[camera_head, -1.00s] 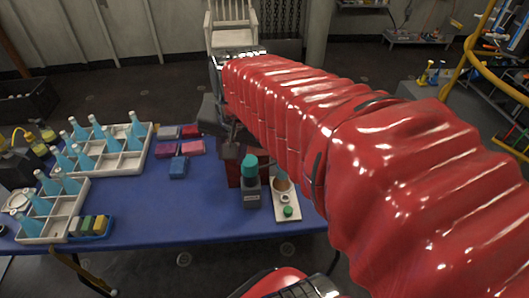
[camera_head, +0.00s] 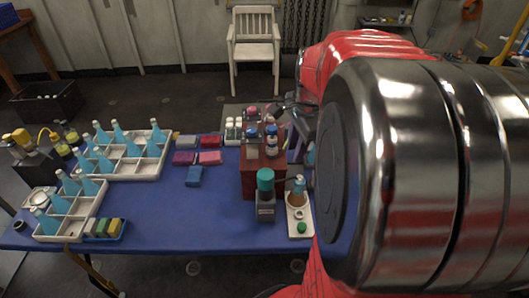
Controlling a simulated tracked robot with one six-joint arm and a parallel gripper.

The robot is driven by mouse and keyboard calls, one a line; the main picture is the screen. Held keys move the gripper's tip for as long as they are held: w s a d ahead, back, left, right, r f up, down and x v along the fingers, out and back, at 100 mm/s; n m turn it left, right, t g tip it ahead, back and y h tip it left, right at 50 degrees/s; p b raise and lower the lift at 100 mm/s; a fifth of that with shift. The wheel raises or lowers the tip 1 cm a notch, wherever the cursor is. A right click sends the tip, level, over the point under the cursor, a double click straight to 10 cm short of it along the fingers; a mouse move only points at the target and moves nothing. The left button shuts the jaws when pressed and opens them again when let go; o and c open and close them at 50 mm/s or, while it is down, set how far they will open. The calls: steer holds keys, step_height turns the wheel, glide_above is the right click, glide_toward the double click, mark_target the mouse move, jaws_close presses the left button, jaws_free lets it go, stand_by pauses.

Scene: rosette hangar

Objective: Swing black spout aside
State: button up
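I cannot pick out a black spout with certainty. A dark grey dispenser (camera_head: 265,207) with a teal top (camera_head: 265,176) stands at the front right of the blue table (camera_head: 190,225). To its right, a white tray (camera_head: 300,228) holds a bottle with brown contents (camera_head: 297,196) and a green knob. My gripper (camera_head: 293,122), dark grey, is at the right side of a red-brown stand (camera_head: 264,178), above the table and behind the tray. My arm covers the right of the view. The fingertips are too small and partly hidden to read.
White divided crates (camera_head: 150,166) with blue bottles fill the table's left. Coloured blocks (camera_head: 194,176) lie mid-table, and small bottles top the stand. The table's front middle is clear. A white chair (camera_head: 254,45) stands behind.

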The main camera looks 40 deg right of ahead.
mark_target(288, 179)
steer(key=w+f, duration=0.1)
steer(key=f, duration=0.8)
steer(key=w+f, duration=0.1)
steer(key=f, duration=0.3)
steer(key=shift+w+d+f, duration=0.25)
steer(key=shift+w+d, duration=0.05)
steer(key=shift+c, duration=0.4)
jaws_close()
stand_by(0.6)
steer(key=shift+s+d, duration=0.1)
steer(key=shift+d, duration=0.1)
steer(key=shift+a, duration=0.1)
